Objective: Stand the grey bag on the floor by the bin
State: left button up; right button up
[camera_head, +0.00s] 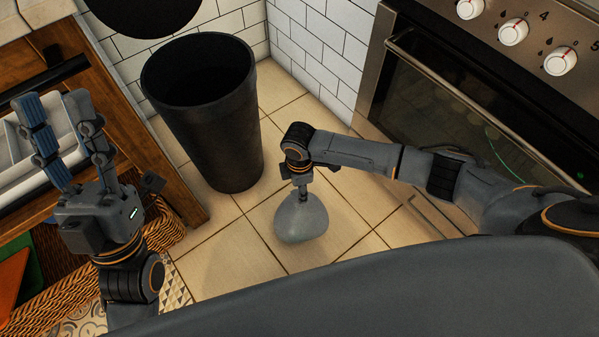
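The grey bag (301,220) is a rounded, pear-shaped form over the tiled floor, to the right of the bin. The bin (215,135) is tall, black, open-topped and upright. My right gripper (302,191) points down at the bag's narrow top and appears closed on it; the fingertips are small and partly hidden. I cannot tell whether the bag's base touches the floor. My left gripper (53,100) is raised at the left, its fingers pointing up and apart, with nothing between them.
An oven (470,110) stands at the right. A wooden cabinet (130,130) with a white rack (30,155) is at the left, above a wicker basket (60,300). A white tiled wall (320,45) closes the back. Bare floor tiles (235,255) lie left of the bag.

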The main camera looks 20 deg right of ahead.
notch_tip(320, 180, up, 3)
jog(key=shift+f+p, duration=0.1)
jog(key=shift+p, duration=0.5)
jog(key=a+r+m+t+y+p, duration=0.3)
jog(key=a+r+t+y, duration=0.5)
jog(key=a+r, duration=0.85)
pick_arm(q)
jog(key=w+d+f+g+y+b, duration=0.1)
jog(key=w+f+g+y, duration=0.2)
jog(key=w+f+g, duration=0.4)
notch_tip(320, 180, down, 2)
jog(key=shift+w+f+g, duration=0.25)
jog(key=shift+w+g, duration=0.15)
jog(key=shift+w, duration=0.6)
pick_arm(e)
jog(key=s+d+r+m+t+h, duration=0.1)
jog(key=d+r+m+t, duration=0.4)
jog(key=d+r, duration=0.3)
jog(key=s+d+r+m+t+h, duration=0.1)
jog(key=d+r+m+t, duration=0.5)
jog(key=r, duration=1)
jog(key=s+d+t, duration=0.1)
jog(key=d+t, duration=0.1)
jog(key=shift+s+d+r+m+h, duration=0.15)
jog(key=shift+d+m+h, duration=0.15)
pick_arm(q)
jog(key=shift+r, duration=0.1)
